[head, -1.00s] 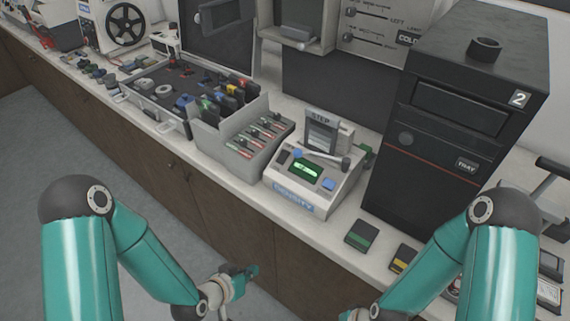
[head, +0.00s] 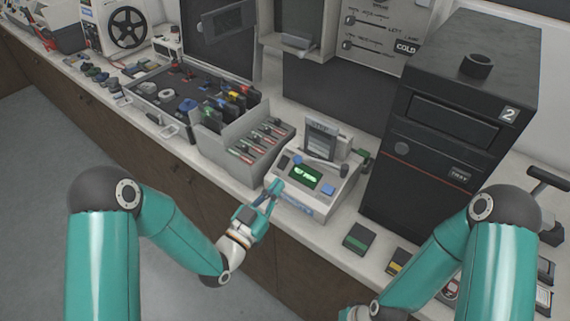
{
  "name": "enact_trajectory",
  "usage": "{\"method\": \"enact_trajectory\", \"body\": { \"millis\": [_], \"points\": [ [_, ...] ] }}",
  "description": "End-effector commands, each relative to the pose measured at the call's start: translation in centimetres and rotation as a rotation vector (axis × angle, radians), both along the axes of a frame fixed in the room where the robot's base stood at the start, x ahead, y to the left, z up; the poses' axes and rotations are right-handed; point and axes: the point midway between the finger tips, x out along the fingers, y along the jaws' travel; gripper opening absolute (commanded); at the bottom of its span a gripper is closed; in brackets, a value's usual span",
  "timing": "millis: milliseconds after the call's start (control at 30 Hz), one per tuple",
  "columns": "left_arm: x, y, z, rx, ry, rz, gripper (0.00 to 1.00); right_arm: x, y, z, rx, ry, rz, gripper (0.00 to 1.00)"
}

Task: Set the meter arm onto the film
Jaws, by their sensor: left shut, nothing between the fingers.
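The density meter (head: 316,186) is a white box with a lit green display and blue buttons, standing on the counter. Its meter arm (head: 322,164) is a thin pale bar with a dark knob at its right end, lying across the upper part of the meter. A grey film piece (head: 321,143) stands upright just behind the arm. Whether the arm touches it cannot be told. My right gripper's fingers are below the bottom edge.
A grey rack with pens and coloured cartridges (head: 243,150) stands close left of the meter. A tall black cabinet marked 2 (head: 440,150) stands right of it. Green (head: 357,237) and yellow (head: 397,262) packs lie near the counter's front edge.

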Motion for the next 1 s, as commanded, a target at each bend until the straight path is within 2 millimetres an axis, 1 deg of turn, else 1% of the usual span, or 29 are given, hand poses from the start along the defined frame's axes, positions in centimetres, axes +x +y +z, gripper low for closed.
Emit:
{"method": "enact_trajectory", "body": {
  "millis": [33,133,200,333,500,800,867,1000],
  "points": [
    [0.9,-0.6,0.6,0.000,-0.002,-0.001,0.00,0.0,0.0,0.9,0.000,0.000,0.000,0.00],
    [2.4,-1.6,1.0,0.000,-0.001,0.000,0.00,0.0,0.0,1.7,0.000,0.000,0.000,0.00],
    [3.3,-2.1,1.1,0.000,0.000,0.000,0.00,0.0,0.0,2.2,0.000,0.000,0.000,0.00],
    [4.4,-2.8,1.2,0.000,0.001,0.000,0.00,0.0,0.0,2.7,0.000,0.000,0.000,0.00],
    [5.0,-3.1,1.1,0.000,0.002,0.002,0.00,0.0,0.0,2.8,0.000,0.000,0.000,0.00],
    [5.0,-3.1,1.1,-0.001,0.002,0.002,0.00,0.0,0.0,2.7,0.000,0.000,0.000,0.00],
    [5.1,-3.1,1.0,-0.001,0.002,0.002,0.00,0.0,0.0,2.5,0.000,0.000,0.000,0.00],
    [5.6,-3.1,0.6,-0.001,-0.001,0.002,0.00,0.0,0.0,0.9,0.000,0.000,0.000,0.00]
  ]
}}
